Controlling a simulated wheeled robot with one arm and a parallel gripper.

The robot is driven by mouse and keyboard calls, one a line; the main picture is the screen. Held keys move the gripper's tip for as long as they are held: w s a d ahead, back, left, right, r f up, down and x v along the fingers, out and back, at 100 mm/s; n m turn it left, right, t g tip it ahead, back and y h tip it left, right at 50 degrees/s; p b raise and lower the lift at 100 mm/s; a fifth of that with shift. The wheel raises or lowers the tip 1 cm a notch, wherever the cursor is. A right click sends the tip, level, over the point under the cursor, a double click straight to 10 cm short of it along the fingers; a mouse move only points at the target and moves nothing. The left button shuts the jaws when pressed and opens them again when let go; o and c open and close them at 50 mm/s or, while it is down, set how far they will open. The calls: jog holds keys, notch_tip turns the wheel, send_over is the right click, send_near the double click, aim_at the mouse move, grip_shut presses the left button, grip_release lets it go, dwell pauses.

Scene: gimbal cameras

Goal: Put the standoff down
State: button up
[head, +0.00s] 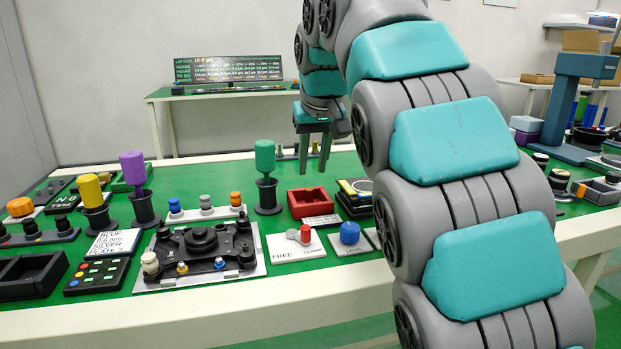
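My gripper (315,172) hangs over the far part of the green bench (345,165), fingers pointing down. The fingers are apart, and I see nothing held between them. I cannot tell for sure which part is the standoff. Small posts with yellow (182,267) and blue (220,263) parts stand on the black gimbal assembly (203,245), which sits on a grey plate. A white rack behind it holds blue (174,204), grey (206,200) and orange (235,198) pieces. All of these are nearer than my gripper.
Green (265,157), purple (132,168) and yellow (90,190) handled tools stand in black holders. A red tray (309,202), a FREE card (296,245) and a blue knob (349,232) lie to the right. A black tray (32,275) is front left. My arm hides the bench's right middle.

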jog(key=v, duration=0.4)
jog(key=shift+s+r, duration=0.1)
jog(key=shift+r, duration=0.1)
dwell(0.3)
